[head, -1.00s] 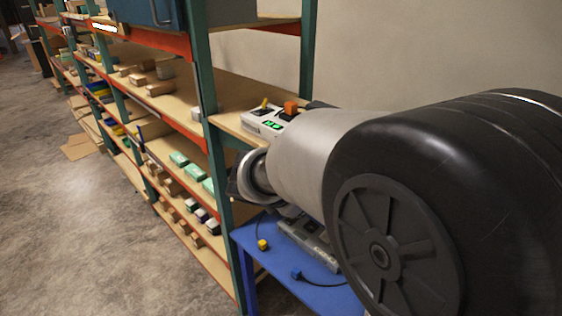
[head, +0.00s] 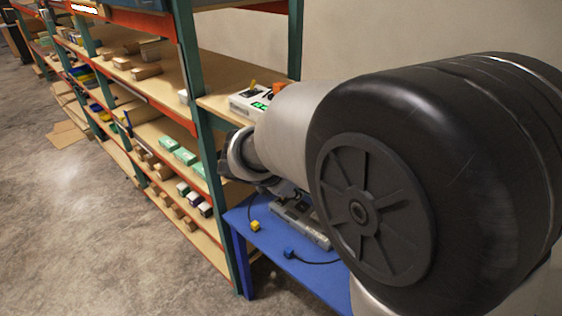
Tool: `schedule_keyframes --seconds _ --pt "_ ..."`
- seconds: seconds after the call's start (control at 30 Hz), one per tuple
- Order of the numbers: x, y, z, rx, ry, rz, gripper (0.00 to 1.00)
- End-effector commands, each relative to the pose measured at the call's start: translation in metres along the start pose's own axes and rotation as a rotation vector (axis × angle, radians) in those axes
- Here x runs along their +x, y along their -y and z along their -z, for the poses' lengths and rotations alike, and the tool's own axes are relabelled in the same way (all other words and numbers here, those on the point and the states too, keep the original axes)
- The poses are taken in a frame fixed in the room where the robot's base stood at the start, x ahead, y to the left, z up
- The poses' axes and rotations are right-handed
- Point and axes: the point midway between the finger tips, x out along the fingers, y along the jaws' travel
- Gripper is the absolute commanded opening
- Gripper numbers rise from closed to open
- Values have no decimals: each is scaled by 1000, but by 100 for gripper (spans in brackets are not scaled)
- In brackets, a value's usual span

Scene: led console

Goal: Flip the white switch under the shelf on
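A white console (head: 241,103) with a yellow lever, a lit green display and an orange part (head: 279,89) sits on the wooden shelf; my arm hides its right side. A grey device (head: 300,222) lies on the blue table below, also partly behind my arm. I cannot make out a white switch under the shelf. The dark end of my arm, with my gripper (head: 231,160), is beside the green shelf post, just below the console's shelf. Its fingers are not clear enough to tell whether they are open or shut.
A green-posted rack (head: 203,140) with boxes on several levels runs along the left. The blue table (head: 262,238) carries a yellow plug (head: 255,226) and a blue plug (head: 289,253) on cables. The concrete floor at left is mostly clear.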

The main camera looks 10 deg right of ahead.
Motion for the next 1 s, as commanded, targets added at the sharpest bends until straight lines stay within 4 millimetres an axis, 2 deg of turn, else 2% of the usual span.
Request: schedule_keyframes --seconds 0.27,0.37,0.7,0.83,1.0 --pt "-7 -1 0 1 1 -3 30" --pt "-20 -2 -1 1 2 -5 30" --pt "-92 -1 0 1 0 -6 30" --pt "-109 -1 0 0 0 -3 30" --pt "-120 0 0 0 0 -1 30"
